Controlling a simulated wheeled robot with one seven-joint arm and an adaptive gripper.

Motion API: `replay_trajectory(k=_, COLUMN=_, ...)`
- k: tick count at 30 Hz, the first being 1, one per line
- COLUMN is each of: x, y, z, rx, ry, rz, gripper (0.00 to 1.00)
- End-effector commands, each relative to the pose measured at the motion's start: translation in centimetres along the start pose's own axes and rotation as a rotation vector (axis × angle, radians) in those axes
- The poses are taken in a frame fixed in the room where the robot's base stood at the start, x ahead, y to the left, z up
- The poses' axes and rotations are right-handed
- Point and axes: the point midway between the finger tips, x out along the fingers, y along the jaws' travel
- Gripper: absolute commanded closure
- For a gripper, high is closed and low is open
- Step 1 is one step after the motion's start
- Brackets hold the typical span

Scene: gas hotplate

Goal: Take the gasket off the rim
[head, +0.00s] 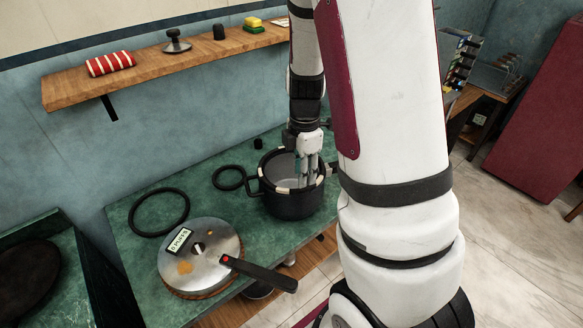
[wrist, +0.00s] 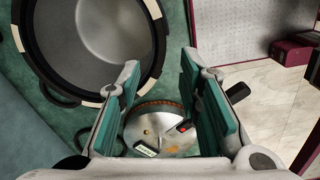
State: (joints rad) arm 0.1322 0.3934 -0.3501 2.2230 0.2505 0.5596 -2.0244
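The black pot (head: 290,208) stands on the green worktop, and its grey inside (wrist: 105,35) fills the upper left of the wrist view. A dark band with cream patches, apparently the gasket (wrist: 153,55), runs around its rim; it also shows in the head view (head: 262,172). My gripper (head: 307,183) points down over the right part of the pot's mouth. In the wrist view my gripper (wrist: 160,68) is open with nothing held between its green-padded fingers. The left finger hides part of the rim. I cannot tell whether a finger touches it.
A round metal lid (head: 205,270) with a black handle lies front left; it shows below the pot in the wrist view (wrist: 158,122). A large black ring (head: 134,222) and a smaller ring (head: 216,184) lie left of the pot. A wooden shelf (head: 140,77) hangs above.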

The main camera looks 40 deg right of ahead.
Motion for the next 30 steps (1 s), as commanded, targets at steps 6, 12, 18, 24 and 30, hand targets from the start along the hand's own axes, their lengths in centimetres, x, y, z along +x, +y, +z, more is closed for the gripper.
replay_trajectory(k=6, x=2.7, y=-0.3, z=0.7, rx=0.003, ry=-0.001, rz=-0.006, gripper=0.68)
replay_trajectory(k=12, x=4.6, y=-0.2, z=0.7, rx=0.003, ry=0.001, rz=-0.003, gripper=0.68)
replay_trajectory(k=18, x=4.8, y=-0.1, z=0.7, rx=0.001, ry=0.000, rz=-0.001, gripper=0.68)
replay_trajectory(k=24, x=4.8, y=-0.1, z=0.7, rx=0.001, ry=0.000, rz=-0.001, gripper=0.97)
replay_trajectory(k=30, x=4.8, y=-0.1, z=0.7, rx=0.001, ry=0.001, rz=-0.001, gripper=1.00)
